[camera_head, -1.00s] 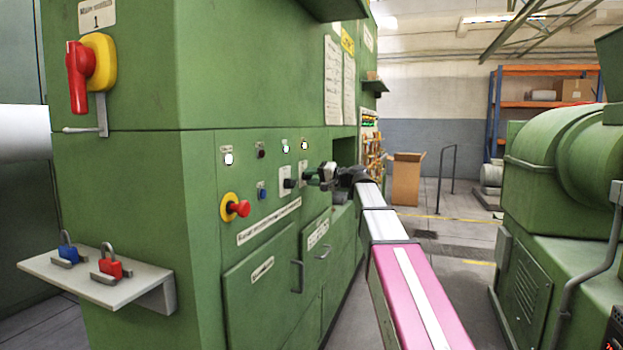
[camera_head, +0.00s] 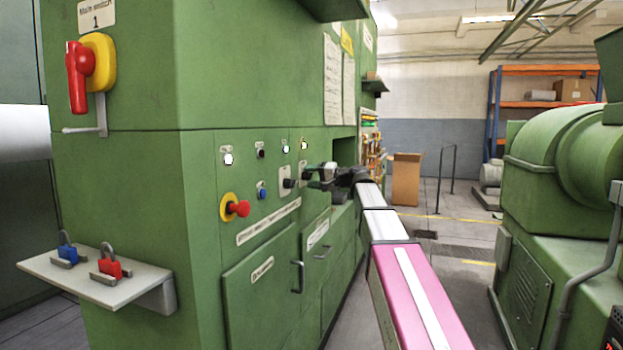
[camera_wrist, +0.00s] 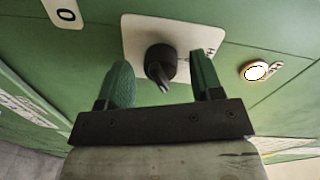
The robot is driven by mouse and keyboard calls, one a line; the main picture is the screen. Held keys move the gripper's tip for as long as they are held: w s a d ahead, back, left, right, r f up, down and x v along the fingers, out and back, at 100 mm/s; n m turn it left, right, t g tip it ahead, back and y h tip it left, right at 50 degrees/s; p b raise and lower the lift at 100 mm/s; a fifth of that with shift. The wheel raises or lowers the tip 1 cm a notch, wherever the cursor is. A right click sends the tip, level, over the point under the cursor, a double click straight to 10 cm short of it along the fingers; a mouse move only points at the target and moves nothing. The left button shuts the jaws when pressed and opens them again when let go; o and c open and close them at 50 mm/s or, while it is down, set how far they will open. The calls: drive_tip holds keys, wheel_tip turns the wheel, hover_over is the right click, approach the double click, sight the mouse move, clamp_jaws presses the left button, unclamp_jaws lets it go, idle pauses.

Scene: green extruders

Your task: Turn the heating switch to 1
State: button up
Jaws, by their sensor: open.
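A black rotary switch (camera_wrist: 161,64) with a protruding knob sits on a white plate (camera_wrist: 140,30) in the wrist view. The plate's lettering is partly hidden, with an H visible. My gripper (camera_wrist: 163,72) is open, with one green-padded finger on each side of the switch. A gap shows on both sides of the knob. In the head view my gripper (camera_head: 313,172) is at the green panel and hides most of this switch. Another black switch (camera_head: 289,183) is just left of it.
A red button on a yellow base (camera_head: 237,208), a blue button (camera_head: 262,193) and several lamps are on the panel. A small lit lamp (camera_wrist: 255,71) is right of the switch plate. Cabinet handles (camera_head: 298,277) stick out below. The aisle to the right has open floor.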

drive_tip(key=v, duration=1)
drive_tip(key=shift+d, duration=0.3)
drive_tip(key=shift+s+f, duration=0.1)
drive_tip(key=shift+s, duration=0.05)
drive_tip(key=s+f+m+g+h, duration=0.1)
drive_tip(key=s+f+h, duration=0.3)
drive_tip(key=f, duration=1.3)
drive_tip(key=s+f+g+h, duration=0.2)
drive_tip(key=s+f+h, duration=0.2)
drive_tip(key=f, duration=1.2)
drive_tip(key=s+d+f+n+g+h, duration=0.1)
drive_tip(key=s+d+f+g+h, duration=0.1)
drive_tip(key=s+f, duration=0.7)
drive_tip(key=s+d+f+n+g+h, duration=0.1)
drive_tip(key=s+d+f+h, duration=0.3)
drive_tip(key=s+f, duration=0.5)
wheel_tip(320, 180, down, 5)
drive_tip(key=shift+r+g+h, duration=0.2)
drive_tip(key=shift+g+h, duration=0.3)
drive_tip(key=shift+h, duration=0.4)
